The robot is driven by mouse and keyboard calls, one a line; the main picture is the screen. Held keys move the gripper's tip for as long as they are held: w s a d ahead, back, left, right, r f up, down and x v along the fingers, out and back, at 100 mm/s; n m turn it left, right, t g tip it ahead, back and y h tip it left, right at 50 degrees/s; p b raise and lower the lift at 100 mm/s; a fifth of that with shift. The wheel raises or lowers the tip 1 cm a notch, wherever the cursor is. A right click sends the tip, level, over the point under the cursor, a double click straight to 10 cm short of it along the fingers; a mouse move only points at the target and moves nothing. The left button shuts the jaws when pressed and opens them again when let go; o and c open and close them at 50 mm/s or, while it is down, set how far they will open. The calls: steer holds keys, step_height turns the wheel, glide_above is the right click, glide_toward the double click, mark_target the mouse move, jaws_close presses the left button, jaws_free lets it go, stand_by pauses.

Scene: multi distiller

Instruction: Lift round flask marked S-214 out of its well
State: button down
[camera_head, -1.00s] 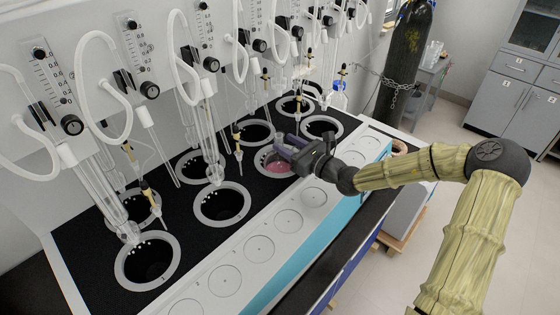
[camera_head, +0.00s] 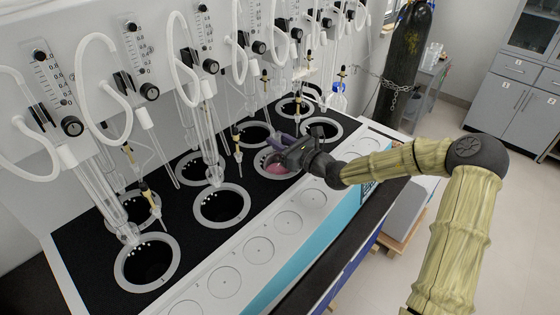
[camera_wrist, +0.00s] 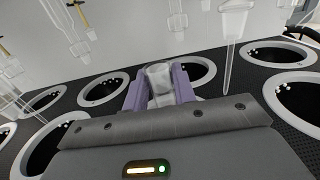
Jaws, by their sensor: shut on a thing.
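A round flask with pink contents (camera_head: 277,168) sits in a grey-rimmed well in the front row of the black-topped bench unit. My gripper (camera_head: 284,143) is at this well, reaching over from the right. In the wrist view, the purple fingers are shut on the flask's clear glass neck (camera_wrist: 159,72), one finger on each side. The flask body is hidden below the gripper in that view. No S-214 marking is readable. In the head view the pink part still shows down inside the well's rim.
Open empty wells (camera_head: 222,204) lie on both sides. Glass tubes and droppers (camera_head: 237,145) hang close behind and to the left. White hoses and flow meters line the back panel. A blue-capped bottle (camera_head: 337,97) stands behind right. The white front ledge with round marks (camera_head: 259,249) is clear.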

mark_target(278, 154)
steer(key=shift+a, duration=0.1)
steer(key=shift+w+r+p, duration=0.2)
steer(key=shift+r+p, duration=1.35)
steer(key=shift+r, duration=0.35)
step_height(278, 154, up, 5)
steer(key=p, duration=0.3)
steer(key=shift+s+f, duration=0.15)
steer(key=shift+p, duration=0.35)
